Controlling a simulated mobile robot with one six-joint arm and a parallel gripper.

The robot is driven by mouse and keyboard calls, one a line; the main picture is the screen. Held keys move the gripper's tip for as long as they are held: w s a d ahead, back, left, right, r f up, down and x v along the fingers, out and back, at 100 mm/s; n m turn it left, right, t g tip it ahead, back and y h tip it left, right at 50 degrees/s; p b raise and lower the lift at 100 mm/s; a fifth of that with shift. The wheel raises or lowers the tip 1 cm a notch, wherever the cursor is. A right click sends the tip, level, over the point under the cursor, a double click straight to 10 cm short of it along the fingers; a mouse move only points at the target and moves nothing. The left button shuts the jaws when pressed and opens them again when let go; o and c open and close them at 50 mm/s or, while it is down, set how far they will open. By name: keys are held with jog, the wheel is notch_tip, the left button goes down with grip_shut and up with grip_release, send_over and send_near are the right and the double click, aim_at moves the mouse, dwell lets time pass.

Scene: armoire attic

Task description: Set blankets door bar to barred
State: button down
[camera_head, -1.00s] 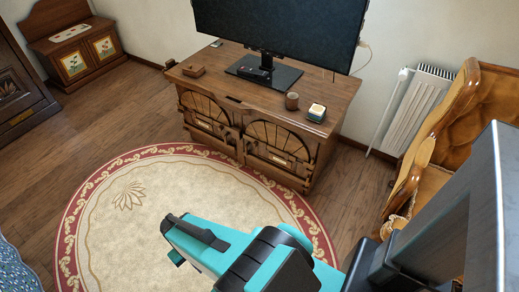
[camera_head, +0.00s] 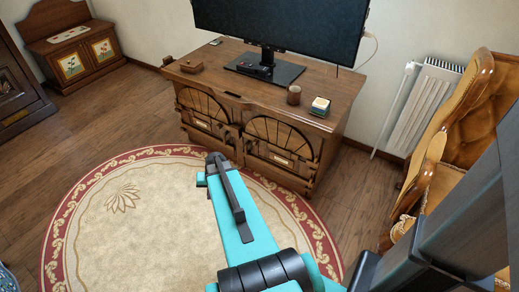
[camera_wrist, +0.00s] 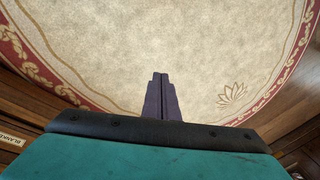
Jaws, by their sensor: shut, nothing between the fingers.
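The wooden cabinet (camera_head: 225,95) has two fan-carved doors, a left door (camera_head: 207,106) and a right door (camera_head: 285,132). Each door carries a small pale label and a wooden bar-like strip across its lower part. The labels are too small to read in the head view. In the wrist view a label (camera_wrist: 11,139) at the left edge seems to begin "BLANK". I cannot tell whether either bar is barred. My gripper (camera_head: 215,160) is shut and empty in front of the cabinet, overlapping its lower middle in the picture. Its closed fingers also show in the wrist view (camera_wrist: 160,80) over the rug.
A monitor (camera_head: 280,30), a cup (camera_head: 294,95) and a small box (camera_head: 320,106) stand on the cabinet. A tan armchair (camera_head: 445,160) and a radiator (camera_head: 425,100) are at right. The round rug (camera_head: 110,230) leaves open floor in front. A painted chest (camera_head: 80,60) stands back left.

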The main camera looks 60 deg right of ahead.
jog(key=s+d+r+m+t+h+b, duration=0.1)
jog(key=s+d+r+m+b, duration=0.1)
jog(key=d, duration=0.9)
jog(key=s+d+r+m+t+h+b, duration=0.1)
jog(key=s+d, duration=0.4)
jog(key=d, duration=0.6)
jog(key=s+d+r+m+t+h+b, duration=0.1)
jog(key=s+d+r+m+h+b, duration=0.2)
jog(key=d, duration=0.8)
notch_tip(320, 180, up, 3)
jog(key=shift+s+d+f+m+b, duration=0.2)
jog(key=shift+s+m+b, duration=0.25)
jog(key=shift+b, duration=0.55)
jog(key=w+d+f+b, duration=0.3)
jog(key=w+f, duration=0.5)
jog(key=shift+w+d, duration=0.35)
jog(key=shift+d, duration=0.05)
jog(key=shift+d, duration=0.1)
